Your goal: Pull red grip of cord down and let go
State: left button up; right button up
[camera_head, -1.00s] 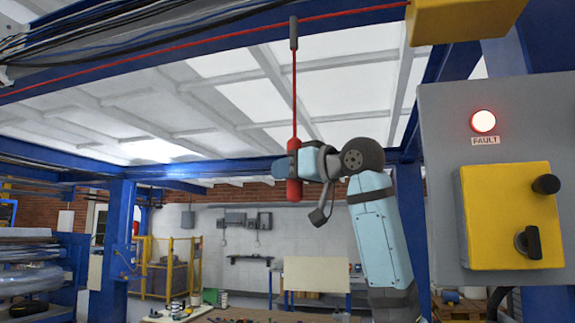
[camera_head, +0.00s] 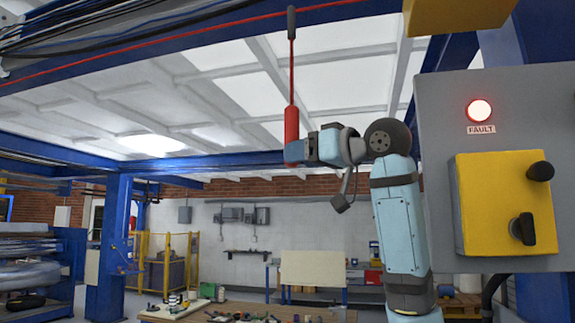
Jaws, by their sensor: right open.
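The red grip (camera_head: 291,124) hangs upright on a thin red cord (camera_head: 292,68) below a dark sleeve at the overhead beam, in the upper middle. My right gripper (camera_head: 294,152) is open at the grip's lower end, reaching in from the right. Its fingers overlap the bottom of the grip in this view. I cannot tell whether they touch it. My left gripper is not in view.
A grey control box (camera_head: 450,120) with a lit red FAULT lamp (camera_head: 479,110) and a yellow switch panel (camera_head: 505,200) stands close at the right. A blue overhead beam carries a horizontal red line. A workbench stands farther back.

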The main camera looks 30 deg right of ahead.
jog(key=b+v, duration=0.1)
jog(key=v, duration=0.8)
jog(key=shift+b, duration=0.4)
